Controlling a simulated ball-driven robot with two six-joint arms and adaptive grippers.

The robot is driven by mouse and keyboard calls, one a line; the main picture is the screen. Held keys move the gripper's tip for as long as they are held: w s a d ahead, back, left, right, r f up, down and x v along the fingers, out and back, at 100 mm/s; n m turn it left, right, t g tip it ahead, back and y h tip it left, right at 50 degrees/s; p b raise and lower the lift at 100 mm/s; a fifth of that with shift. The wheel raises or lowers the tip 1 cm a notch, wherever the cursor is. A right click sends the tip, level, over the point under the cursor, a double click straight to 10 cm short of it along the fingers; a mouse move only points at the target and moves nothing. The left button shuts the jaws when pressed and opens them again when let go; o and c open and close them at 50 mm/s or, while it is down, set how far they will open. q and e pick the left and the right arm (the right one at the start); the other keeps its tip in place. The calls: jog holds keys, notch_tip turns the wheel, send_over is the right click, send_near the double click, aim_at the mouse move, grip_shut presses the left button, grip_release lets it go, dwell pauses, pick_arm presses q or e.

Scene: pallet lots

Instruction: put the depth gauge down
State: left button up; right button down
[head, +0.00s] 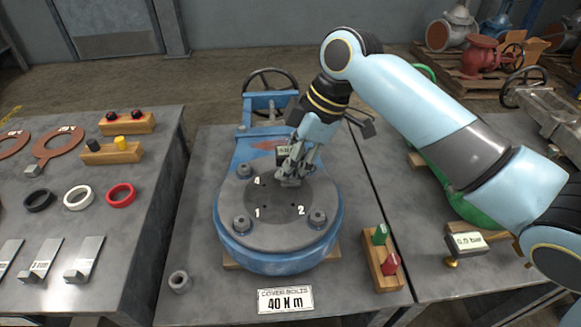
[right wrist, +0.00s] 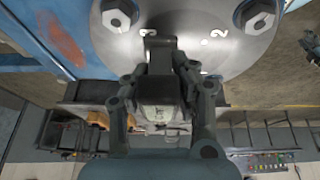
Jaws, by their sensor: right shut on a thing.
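My right gripper (head: 291,176) is over the grey round cover (head: 275,234) of the blue valve body (head: 284,260). It is shut on a dark, small depth gauge, which shows between the fingers in the right wrist view (right wrist: 158,62). In the head view the fingers hide most of the gauge. My left gripper is not in view.
A left table (head: 140,225) holds rings, metal plates and wooden blocks with coloured plugs. A wooden block (head: 388,283) with green and red pieces stands right of the valve. A 40 N m sign (head: 285,301) lies in front, near a loose nut (head: 180,281).

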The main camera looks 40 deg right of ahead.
jog(key=shift+f, duration=0.45)
jog(key=shift+f, duration=0.15)
jog(key=c, duration=1.1)
grip_release()
jog(key=shift+o, duration=0.2)
jog(key=p+v, duration=0.2)
jog(key=v, duration=1)
jog(key=shift+p, duration=0.4)
